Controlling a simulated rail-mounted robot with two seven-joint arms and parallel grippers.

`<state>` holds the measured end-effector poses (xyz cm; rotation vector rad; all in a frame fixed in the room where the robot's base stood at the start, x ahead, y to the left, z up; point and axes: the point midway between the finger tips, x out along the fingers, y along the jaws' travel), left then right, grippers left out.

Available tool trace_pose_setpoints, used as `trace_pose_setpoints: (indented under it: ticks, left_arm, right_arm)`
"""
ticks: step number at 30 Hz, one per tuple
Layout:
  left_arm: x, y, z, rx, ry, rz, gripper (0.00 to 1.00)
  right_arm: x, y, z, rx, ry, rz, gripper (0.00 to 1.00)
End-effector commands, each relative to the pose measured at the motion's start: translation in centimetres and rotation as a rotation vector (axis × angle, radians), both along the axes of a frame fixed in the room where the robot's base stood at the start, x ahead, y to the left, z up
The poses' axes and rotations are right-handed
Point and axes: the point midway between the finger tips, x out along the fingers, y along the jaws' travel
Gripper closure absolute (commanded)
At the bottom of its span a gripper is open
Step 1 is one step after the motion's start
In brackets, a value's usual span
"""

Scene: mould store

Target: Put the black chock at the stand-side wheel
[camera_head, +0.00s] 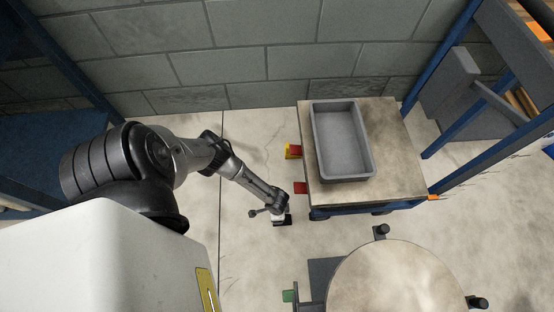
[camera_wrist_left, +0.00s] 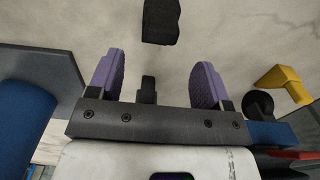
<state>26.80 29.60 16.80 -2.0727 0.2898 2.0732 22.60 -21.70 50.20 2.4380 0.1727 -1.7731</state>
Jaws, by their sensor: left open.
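The black chock (camera_wrist_left: 161,22) lies on the floor in the wrist view, just beyond my left gripper (camera_wrist_left: 157,68) and apart from its fingers. The purple-padded fingers are open with nothing between them. In the head view my left gripper (camera_head: 280,216) is low over the floor, left of the cart (camera_head: 405,150). A dark shape there merges with the gripper, so I cannot clearly separate the chock. A dark cart wheel (camera_head: 319,216) shows at the cart's near left corner. A dark wheel (camera_wrist_left: 257,103) also shows at right in the wrist view. My right gripper is out of view.
A grey tray (camera_head: 343,176) sits on the cart. A round-topped stand (camera_head: 395,280) is in front. Floor left of the cart is mostly clear.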

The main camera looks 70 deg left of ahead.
Motion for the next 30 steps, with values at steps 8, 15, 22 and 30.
trace_pose_setpoints:
  ticks: [8,15,22,30]
  left_arm:
    - [0.1,0.0,-4.3,0.001,0.000,0.000,0.28]
    - [0.0,0.0,-5.8,0.000,-0.001,0.000,0.28]
    - [0.0,0.0,-6.1,0.000,-0.001,0.000,0.28]
    - [0.0,0.0,-6.0,0.000,0.000,0.000,0.31]
  right_arm:
    - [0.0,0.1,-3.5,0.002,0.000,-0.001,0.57]
    - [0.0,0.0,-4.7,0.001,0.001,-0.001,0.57]
    - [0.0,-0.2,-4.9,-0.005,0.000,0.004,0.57]
    - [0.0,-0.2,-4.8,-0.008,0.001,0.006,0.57]
